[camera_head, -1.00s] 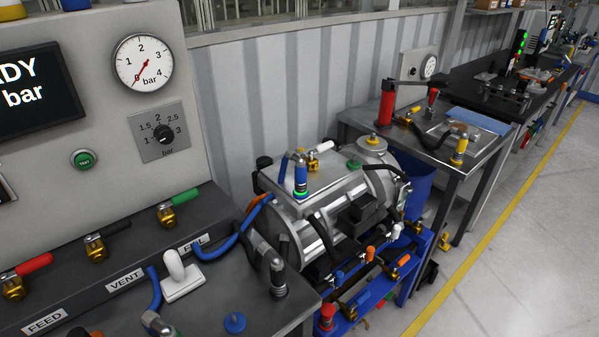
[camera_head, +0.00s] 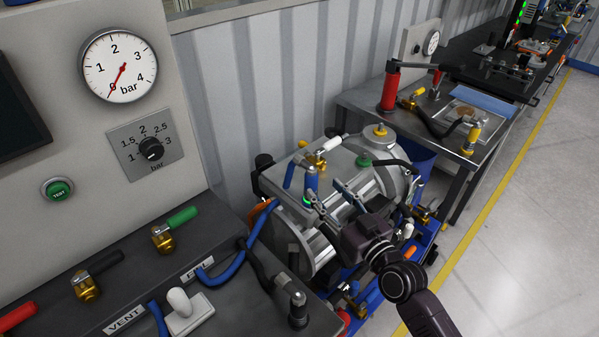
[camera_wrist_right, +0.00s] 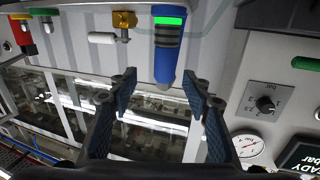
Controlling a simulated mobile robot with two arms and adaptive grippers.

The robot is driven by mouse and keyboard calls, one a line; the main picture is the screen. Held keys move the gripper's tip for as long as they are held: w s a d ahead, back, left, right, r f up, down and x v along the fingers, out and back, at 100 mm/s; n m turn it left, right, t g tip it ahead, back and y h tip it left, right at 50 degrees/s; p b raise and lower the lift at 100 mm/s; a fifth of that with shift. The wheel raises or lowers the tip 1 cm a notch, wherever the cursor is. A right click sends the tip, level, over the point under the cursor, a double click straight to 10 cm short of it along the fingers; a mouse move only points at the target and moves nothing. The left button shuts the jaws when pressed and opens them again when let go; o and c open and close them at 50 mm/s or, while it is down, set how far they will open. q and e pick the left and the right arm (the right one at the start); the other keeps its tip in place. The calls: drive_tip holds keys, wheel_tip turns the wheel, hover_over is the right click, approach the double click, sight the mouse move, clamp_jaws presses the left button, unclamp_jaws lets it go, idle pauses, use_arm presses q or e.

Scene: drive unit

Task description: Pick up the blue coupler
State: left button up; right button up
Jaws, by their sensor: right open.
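The blue coupler (camera_head: 311,179) stands upright on top of the silver drive unit (camera_head: 343,161), with a lit green ring at its base. In the right wrist view the blue coupler (camera_wrist_right: 167,60) appears upside down, with its green band at the top of the picture. My right gripper (camera_head: 326,189) comes in from the lower right, with its fingers pointing at the coupler. In the right wrist view the gripper (camera_wrist_right: 160,84) is open, and the coupler's free end shows in line with the gap between the fingertips. I cannot tell whether they touch. My left gripper is not in view.
A brass valve with a white handle (camera_head: 327,145) and a green cap (camera_head: 363,160) sit close to the coupler on the unit. A blue hose (camera_head: 230,262) runs to the panel at left. A metal side table (camera_head: 360,101) stands behind right.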

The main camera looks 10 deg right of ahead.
sight(315, 182)
drive_tip(key=shift+w+a+r, duration=0.1)
drive_tip(key=shift+w+r, duration=0.05)
drive_tip(key=shift+r, duration=0.2)
drive_tip(key=shift+w+a+r+p, duration=0.15)
drive_tip(key=shift+w+r+p, duration=0.05)
drive_tip(key=shift+w+p, duration=0.15)
drive_tip(key=shift+p+x, duration=0.35)
drive_tip(key=shift+x, duration=0.65)
drive_tip(key=shift+w+a+f, duration=0.15)
drive_tip(key=shift+w+a, duration=0.2)
drive_tip(key=shift+w, duration=0.2)
drive_tip(key=shift+w+a+f, duration=0.2)
drive_tip(key=shift+w+a, duration=0.15)
drive_tip(key=shift+w, duration=0.2)
drive_tip(key=shift+w+a+p, duration=0.1)
drive_tip(key=shift+w+p, duration=0.2)
drive_tip(key=shift+w, duration=0.15)
drive_tip(key=shift+f, duration=0.1)
drive_tip(key=c, duration=0.6)
drive_tip(key=shift+c, duration=1.3)
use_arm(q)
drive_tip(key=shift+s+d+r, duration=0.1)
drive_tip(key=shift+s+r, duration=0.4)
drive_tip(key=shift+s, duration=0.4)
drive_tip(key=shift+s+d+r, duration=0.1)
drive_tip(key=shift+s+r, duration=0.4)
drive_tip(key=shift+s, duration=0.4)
use_arm(e)
clamp_jaws()
